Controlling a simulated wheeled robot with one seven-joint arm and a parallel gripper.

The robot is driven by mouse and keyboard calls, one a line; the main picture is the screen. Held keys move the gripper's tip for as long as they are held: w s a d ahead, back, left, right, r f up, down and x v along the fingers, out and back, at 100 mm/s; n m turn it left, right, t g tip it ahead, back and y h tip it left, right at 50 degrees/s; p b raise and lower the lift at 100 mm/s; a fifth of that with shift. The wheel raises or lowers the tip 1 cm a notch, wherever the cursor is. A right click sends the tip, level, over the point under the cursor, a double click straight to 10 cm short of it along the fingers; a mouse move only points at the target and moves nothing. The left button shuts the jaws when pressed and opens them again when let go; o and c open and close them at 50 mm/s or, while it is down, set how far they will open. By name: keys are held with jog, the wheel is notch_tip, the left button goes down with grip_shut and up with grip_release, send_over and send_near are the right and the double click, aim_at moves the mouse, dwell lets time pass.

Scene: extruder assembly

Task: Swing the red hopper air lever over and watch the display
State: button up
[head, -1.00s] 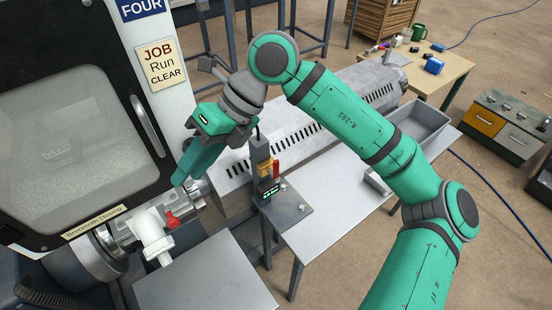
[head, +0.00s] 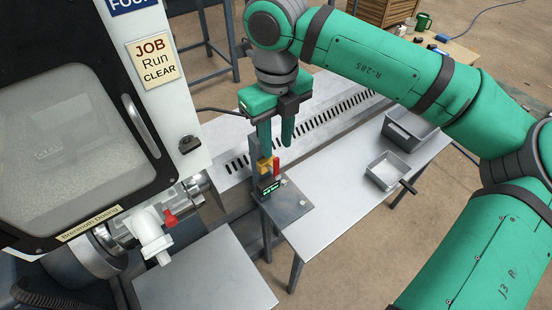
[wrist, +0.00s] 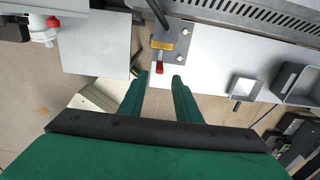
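A small red lever (head: 277,168) stands upright on a grey post with a yellow label (head: 264,167). A small dark display (head: 268,187) with green characters, too small to read, sits just below it. In the wrist view the red lever (wrist: 159,67) shows between the fingertips. My gripper (head: 277,150) is open and empty, fingers pointing down just above the lever; I cannot tell whether they touch it. Another red handle (head: 170,218) sits on a white valve (head: 150,232) under the hopper window at left. It also shows in the wrist view (wrist: 52,21).
The post stands on a grey plate (head: 290,208) at the edge of a metal table (head: 335,215). A small tray (head: 387,170) and a grey bin (head: 408,130) are at right. A slotted metal housing (head: 222,140) lies behind. A bare metal table (head: 205,275) is at front left.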

aim_at(276, 159)
notch_tip(276, 159, down, 7)
jog(key=shift+f, duration=0.15)
dwell(0.4)
grip_shut()
